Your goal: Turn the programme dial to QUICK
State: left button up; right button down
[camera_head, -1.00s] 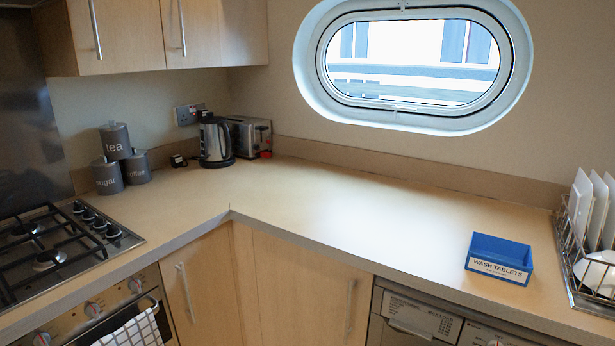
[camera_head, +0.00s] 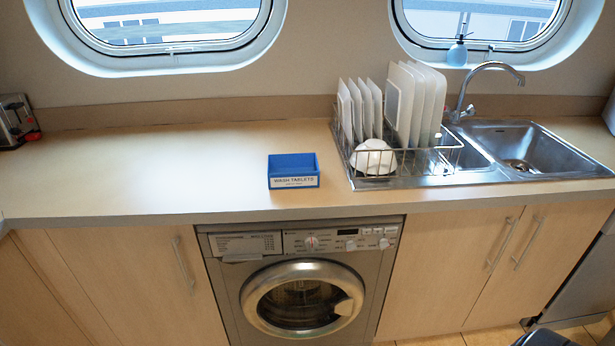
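The washing machine (camera_head: 222,270) stands under the worktop, with its round door shut. Its control panel (camera_head: 335,241) runs along the top edge. A round dial (camera_head: 311,243) with small marks around it sits just right of the detergent drawer (camera_head: 245,245). Two smaller knobs, a middle knob (camera_head: 350,245) and a right knob (camera_head: 384,243), sit right of it, below a dark display (camera_head: 347,232). The lettering and the dial's pointer are too small to read, so I cannot tell its setting.
A blue box labelled "WASH TABLETS" (camera_head: 293,184) stands on the worktop (camera_head: 150,170) above the machine. A dish rack (camera_head: 405,163) with plates and a white bowl (camera_head: 373,157) is to its right, beside the sink (camera_head: 530,150). The worktop's left part is clear.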

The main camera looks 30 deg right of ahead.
aim_at(311, 243)
jog(key=z, duration=1.3)
